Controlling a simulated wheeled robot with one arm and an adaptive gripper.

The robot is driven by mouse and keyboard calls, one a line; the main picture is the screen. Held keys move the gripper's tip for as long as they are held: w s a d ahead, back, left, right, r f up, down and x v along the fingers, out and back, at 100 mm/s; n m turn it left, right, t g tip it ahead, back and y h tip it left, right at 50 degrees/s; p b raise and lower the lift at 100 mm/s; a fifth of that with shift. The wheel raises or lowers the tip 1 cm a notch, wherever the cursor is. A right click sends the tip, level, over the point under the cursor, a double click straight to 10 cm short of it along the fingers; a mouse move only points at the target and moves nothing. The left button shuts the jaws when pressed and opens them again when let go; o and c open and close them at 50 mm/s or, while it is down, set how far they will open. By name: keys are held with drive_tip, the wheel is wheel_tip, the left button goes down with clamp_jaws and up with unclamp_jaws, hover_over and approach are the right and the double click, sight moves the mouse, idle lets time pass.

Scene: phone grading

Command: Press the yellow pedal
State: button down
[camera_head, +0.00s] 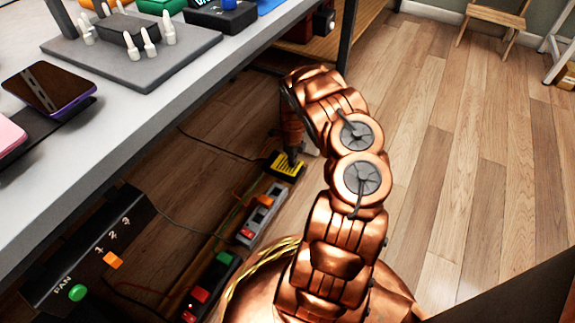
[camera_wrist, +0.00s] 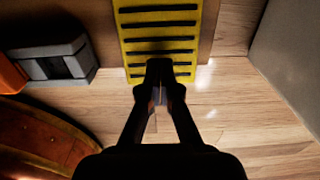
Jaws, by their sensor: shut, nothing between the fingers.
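The yellow pedal (camera_head: 287,166) lies low by the floor under the table edge, a small yellow plate with dark ribs. It fills the top middle of the wrist view (camera_wrist: 160,30), with black ribs across it. My gripper (camera_head: 291,158) points down at the pedal in the head view. In the wrist view my gripper (camera_wrist: 160,72) is shut and empty, with its dark fingertips over the pedal's near end. I cannot tell whether the tips touch it. Part of the pedal is hidden behind the fingers.
A grey power strip (camera_head: 262,215) and a box with red and green buttons (camera_head: 210,287) lie in line near the pedal. The table (camera_head: 150,110) overhangs, holding phones and a grey stand. Open wooden floor (camera_head: 450,170) lies right.

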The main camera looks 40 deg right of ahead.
drive_tip(key=shift+f+b, duration=0.9)
drive_tip(key=shift+f, duration=0.1)
drive_tip(key=shift+r, duration=0.1)
drive_tip(key=shift+r+p, duration=1.25)
drive_tip(key=shift+r, duration=2.75)
drive_tip(key=shift+s+a, duration=0.1)
drive_tip(key=shift+a, duration=0.05)
